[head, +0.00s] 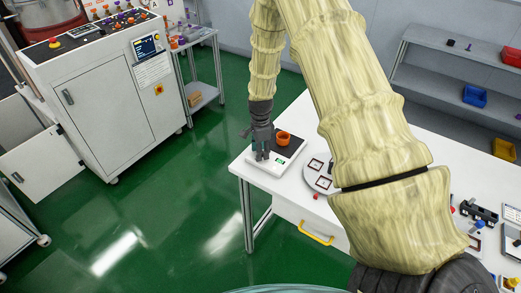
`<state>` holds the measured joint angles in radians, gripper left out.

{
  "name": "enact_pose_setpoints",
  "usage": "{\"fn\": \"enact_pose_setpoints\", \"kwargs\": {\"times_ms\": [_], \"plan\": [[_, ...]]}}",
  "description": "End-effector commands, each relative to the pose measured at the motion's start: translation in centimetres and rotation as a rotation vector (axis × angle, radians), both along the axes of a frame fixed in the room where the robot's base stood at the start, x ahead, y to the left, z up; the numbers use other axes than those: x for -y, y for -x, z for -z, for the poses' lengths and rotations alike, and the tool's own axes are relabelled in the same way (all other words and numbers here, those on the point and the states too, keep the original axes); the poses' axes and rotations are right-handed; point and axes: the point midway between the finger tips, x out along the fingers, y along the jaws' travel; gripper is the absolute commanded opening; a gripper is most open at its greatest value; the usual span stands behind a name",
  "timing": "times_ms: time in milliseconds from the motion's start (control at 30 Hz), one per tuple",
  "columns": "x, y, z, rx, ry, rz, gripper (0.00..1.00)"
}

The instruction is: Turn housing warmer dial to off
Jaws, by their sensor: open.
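A low white device (255,165) with a black top plate sits at the left end of the white table, and a small green patch shows on its front. It may be the housing warmer; I cannot tell. An orange cup-shaped part (283,139) is on the black plate. My gripper (262,156) points down over the device's front left part, left of the orange part. It is open, with no object visible between its fingers. I cannot make out a dial; the fingers cover part of the device. I cannot tell whether the fingers touch it.
The white table (283,203) has a drawer with a yellow handle (316,234). A round plate with square markers (319,176) lies right of the device. My arm hides the table's middle. A white cabinet (110,110) stands left, shelves (445,95) back right. Green floor between is clear.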

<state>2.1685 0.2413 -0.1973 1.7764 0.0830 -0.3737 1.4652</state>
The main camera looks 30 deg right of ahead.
Motion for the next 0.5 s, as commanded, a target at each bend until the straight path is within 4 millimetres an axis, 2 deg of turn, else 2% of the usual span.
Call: {"fn": "enact_pose_setpoints", "kwargs": {"times_ms": [33,200,267,500], "plan": [[0.00,0.00,0.00,0.000,0.000,0.000,0.41],[0.01,0.00,-0.02,0.000,0.000,0.000,0.10],[0.01,0.00,-0.02,0.000,0.000,0.000,0.00],[0.02,-0.02,-0.02,0.000,0.000,-0.008,0.00]]}}
